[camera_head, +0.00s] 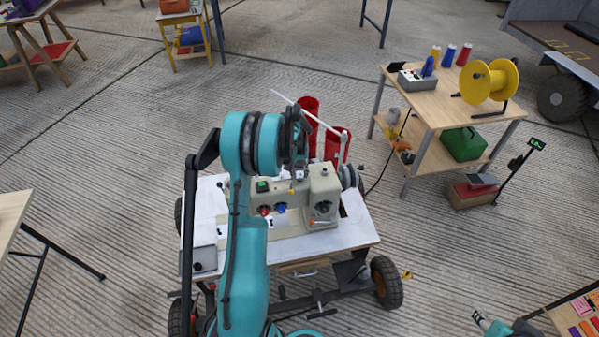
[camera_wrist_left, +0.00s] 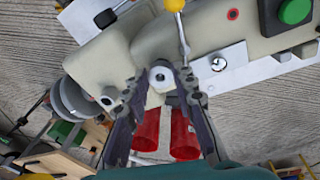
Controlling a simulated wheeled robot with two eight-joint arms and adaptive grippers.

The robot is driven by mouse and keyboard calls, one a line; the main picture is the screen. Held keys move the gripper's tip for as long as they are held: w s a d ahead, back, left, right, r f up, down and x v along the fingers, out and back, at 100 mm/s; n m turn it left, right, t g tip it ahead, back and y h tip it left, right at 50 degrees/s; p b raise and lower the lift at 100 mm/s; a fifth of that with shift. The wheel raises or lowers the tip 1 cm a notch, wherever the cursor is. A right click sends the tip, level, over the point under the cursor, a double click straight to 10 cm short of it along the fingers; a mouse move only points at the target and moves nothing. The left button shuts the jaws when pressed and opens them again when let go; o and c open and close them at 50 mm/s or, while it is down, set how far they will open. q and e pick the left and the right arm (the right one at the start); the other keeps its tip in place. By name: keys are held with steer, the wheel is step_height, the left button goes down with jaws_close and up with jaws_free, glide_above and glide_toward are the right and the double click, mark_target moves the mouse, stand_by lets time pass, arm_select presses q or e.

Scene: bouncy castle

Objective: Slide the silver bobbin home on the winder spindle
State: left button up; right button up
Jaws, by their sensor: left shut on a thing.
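The silver bobbin (camera_wrist_left: 162,80) shows in the left wrist view as a pale round piece with a small dark centre. My left gripper (camera_wrist_left: 160,88) is shut on it, one dark finger on each side. It is over the edge of a cream sewing machine (camera_head: 323,192), which also fills the top of the left wrist view (camera_wrist_left: 212,25). I cannot make out the winder spindle, nor tell whether the bobbin is around it. In the head view my left arm hides the fingers and bobbin. My right gripper is not clearly seen.
A metal rod with a yellow knob (camera_wrist_left: 174,5) is close above the bobbin. Two red cones (camera_wrist_left: 146,130) stand behind the machine. The machine is on a white-topped wheeled cart (camera_head: 350,232). A wooden table (camera_head: 437,103) with a yellow spool (camera_head: 480,82) stands to the right.

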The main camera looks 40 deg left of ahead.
arm_select(q)
steer(key=shift+f+b, duration=0.3)
steer(key=shift+f, duration=0.05)
stand_by(0.3)
steer(key=o, duration=0.8)
steer(key=shift+r, duration=0.1)
steer(key=r, duration=0.4)
steer(key=s+r, duration=0.1)
steer(key=r, duration=0.6)
steer(key=shift+s+a+r, duration=0.15)
steer(key=shift+s+r, duration=0.2)
steer(key=shift+r, duration=0.05)
